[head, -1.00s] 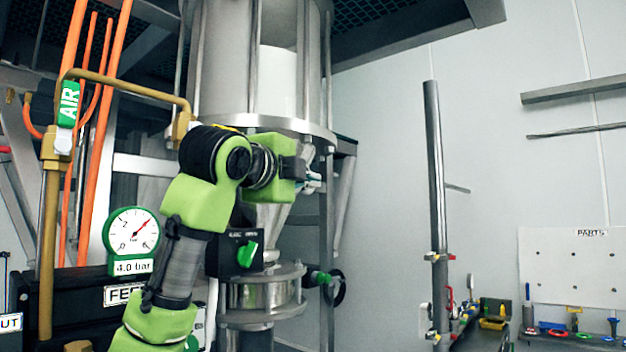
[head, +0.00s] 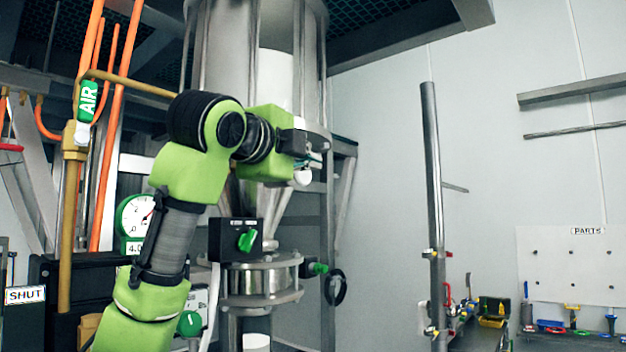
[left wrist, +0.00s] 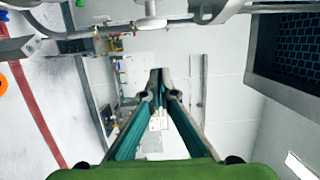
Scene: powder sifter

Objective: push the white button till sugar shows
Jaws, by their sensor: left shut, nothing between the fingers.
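A small white round piece (head: 302,177), which looks like the white button, shows in the head view just below my left gripper (head: 315,161). I cannot tell from this angle whether they touch. My left gripper is shut and empty, in front of the steel sifter (head: 222,60). In the left wrist view its fingers (left wrist: 160,78) meet at the tips. A white cylinder (head: 275,82) shows inside the sifter; I cannot tell whether it is sugar. My right gripper is not in view.
A black box with a green knob (head: 247,240) is below my left arm, above a flanged section (head: 262,280). A pressure gauge (head: 133,214) is partly covered by my arm. A steel post (head: 433,200) stands right. Open space lies between post and sifter.

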